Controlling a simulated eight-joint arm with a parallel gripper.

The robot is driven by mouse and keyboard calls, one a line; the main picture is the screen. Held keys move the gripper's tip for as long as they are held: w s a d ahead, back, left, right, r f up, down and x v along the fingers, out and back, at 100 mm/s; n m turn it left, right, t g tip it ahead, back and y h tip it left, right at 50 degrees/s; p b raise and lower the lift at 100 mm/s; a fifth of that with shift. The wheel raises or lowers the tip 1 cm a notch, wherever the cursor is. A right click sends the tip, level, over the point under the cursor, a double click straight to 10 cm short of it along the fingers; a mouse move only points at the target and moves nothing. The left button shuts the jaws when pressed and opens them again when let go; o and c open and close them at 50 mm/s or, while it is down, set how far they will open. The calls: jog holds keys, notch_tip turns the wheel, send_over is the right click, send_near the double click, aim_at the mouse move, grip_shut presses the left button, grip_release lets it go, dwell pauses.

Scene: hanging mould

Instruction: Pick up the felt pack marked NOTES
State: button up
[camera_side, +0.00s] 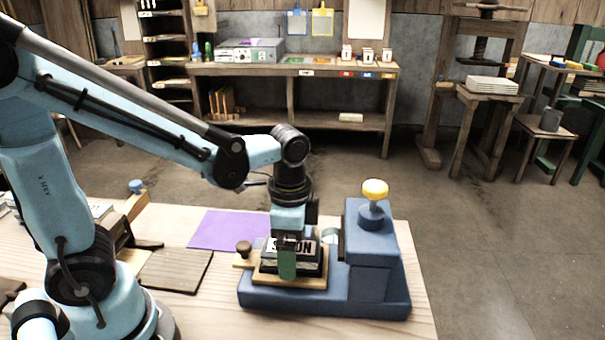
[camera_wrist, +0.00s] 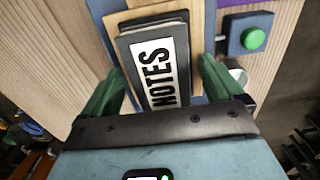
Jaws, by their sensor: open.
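The felt pack marked NOTES (camera_wrist: 131,44) is a dark, flat block with a white label in bold black letters. It lies on a light wooden board on a blue fixture; in the side view the pack (camera_side: 310,262) is partly hidden by my gripper. My gripper (camera_wrist: 163,66) is open, with one green finger on either side of the pack. In the side view my gripper (camera_side: 287,264) is down at the pack. I cannot tell whether the fingers touch it.
A green button (camera_wrist: 254,39) shows in the wrist view. A purple sheet (camera_side: 225,229) and a brown board (camera_side: 175,271) lie left. A workbench stands behind.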

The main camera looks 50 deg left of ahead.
jog(key=c, duration=1.2)
